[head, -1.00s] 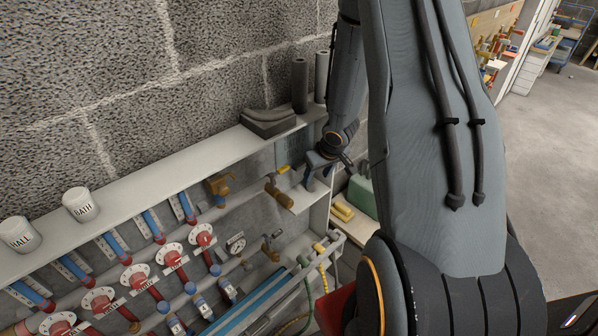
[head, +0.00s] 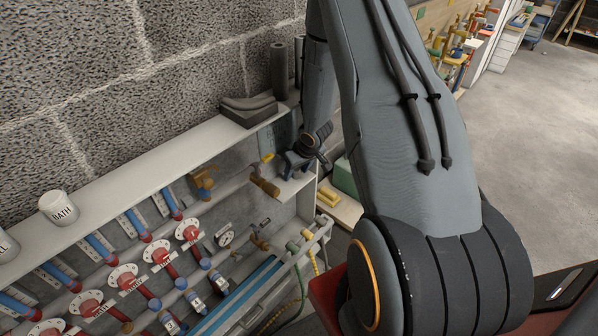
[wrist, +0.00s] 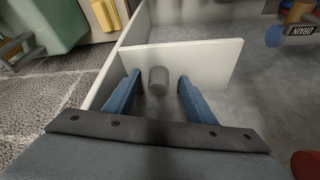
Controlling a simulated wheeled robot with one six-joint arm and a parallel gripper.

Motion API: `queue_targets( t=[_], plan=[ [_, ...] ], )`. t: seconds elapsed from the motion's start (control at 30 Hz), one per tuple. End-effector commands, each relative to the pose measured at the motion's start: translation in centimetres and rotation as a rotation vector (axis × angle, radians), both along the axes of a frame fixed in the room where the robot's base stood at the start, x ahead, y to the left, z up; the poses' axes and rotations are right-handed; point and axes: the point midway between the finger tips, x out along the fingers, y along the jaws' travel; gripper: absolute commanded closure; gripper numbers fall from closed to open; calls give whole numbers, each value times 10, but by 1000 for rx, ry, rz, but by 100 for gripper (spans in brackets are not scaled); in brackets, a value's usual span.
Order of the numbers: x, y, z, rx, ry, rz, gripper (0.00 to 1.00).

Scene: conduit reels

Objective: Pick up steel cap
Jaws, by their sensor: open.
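A short grey cylinder, which looks like the steel cap (wrist: 158,80), stands on a small white shelf (wrist: 225,55) in the wrist view. My gripper (wrist: 158,90) is open, with one blue finger on each side of the cap and a visible gap to both. Nothing is held. In the head view my gripper (head: 296,163) is over the small shelf at the right end of the pipe cabinet. The cap cannot be made out there.
White cabinet panels (wrist: 128,35) border the small shelf. A brass valve (head: 264,182) is just left of my gripper in the head view. Grey blocks (head: 248,110) lie on the cabinet top. A green box (head: 344,178) stands to the right.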

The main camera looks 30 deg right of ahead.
Motion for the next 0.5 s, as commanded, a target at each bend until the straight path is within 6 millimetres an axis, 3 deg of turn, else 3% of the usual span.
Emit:
queue_targets(
  t=[0.1, 0.37, 0.5],
  plan=[
    [0, -1, 0, 0, 0, -1, 50],
    [-1, -1, 0, 0, 1, -2, 94],
    [-1, -1, 0, 0, 0, -2, 96]
  ],
)
